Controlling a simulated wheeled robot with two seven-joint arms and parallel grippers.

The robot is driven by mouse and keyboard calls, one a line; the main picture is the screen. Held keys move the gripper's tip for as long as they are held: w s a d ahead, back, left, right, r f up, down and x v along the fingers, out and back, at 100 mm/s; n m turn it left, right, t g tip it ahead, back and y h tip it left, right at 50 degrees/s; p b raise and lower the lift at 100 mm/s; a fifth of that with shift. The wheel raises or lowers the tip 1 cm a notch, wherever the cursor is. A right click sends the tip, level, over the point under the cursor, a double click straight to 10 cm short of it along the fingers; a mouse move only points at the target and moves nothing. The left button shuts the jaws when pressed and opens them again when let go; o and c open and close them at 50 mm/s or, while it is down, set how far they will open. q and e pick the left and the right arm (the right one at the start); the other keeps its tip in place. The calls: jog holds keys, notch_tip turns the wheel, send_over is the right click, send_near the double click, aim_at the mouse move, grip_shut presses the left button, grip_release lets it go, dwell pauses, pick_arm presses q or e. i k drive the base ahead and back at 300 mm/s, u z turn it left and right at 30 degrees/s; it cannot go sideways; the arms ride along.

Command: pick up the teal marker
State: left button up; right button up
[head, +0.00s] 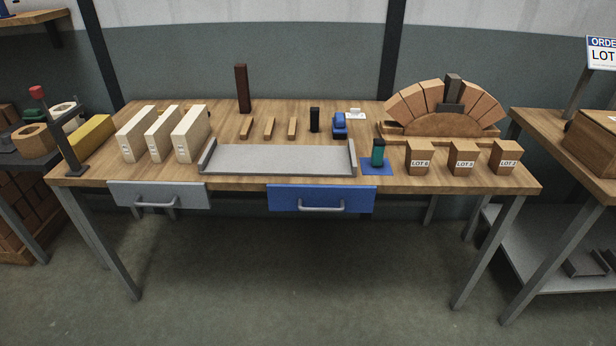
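The teal marker (377,153) is a short upright cylinder with a dark top. It stands on a small blue mat (376,169) on the wooden workbench (300,183), just right of the grey tray (280,160). Neither of my grippers shows in the head view.
Lot boxes (419,157) stand right of the marker, and a brick arch (445,106) rises behind it. A blue block (339,125) and a black cylinder (314,120) stand behind the tray. White blocks (189,134) are at left. Grey and blue drawers (321,198) hang under the front edge.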

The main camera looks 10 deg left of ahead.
aim_at(379, 144)
jog(key=u, duration=0.6)
jog(key=k, duration=0.2)
jog(key=z, duration=1.7)
jog(key=i, duration=0.85)
jog(key=z, duration=0.15)
